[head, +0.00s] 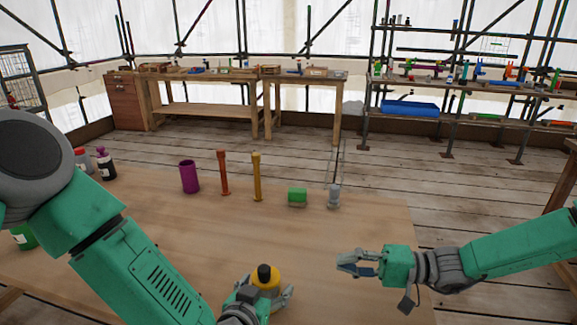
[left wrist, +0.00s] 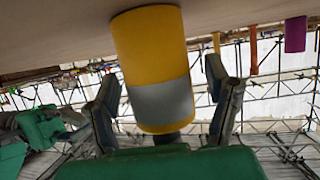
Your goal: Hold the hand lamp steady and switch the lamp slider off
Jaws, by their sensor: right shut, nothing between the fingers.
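A yellow cylinder with a black top (head: 266,276), which looks like the hand lamp, stands near the front of the table. In the left wrist view the lamp (left wrist: 152,50) shows large, yellow with a grey band and a dark end. My left gripper (head: 266,289) is open, with one finger on each side of the lamp. In the left wrist view, narrow gaps show between the lamp and the fingers. My right gripper (head: 350,263) is shut and empty over the table, to the right of the lamp. I cannot make out the lamp slider in either view.
Dark bottles (head: 105,165) stand at the left. The tabletop between my grippers is clear.

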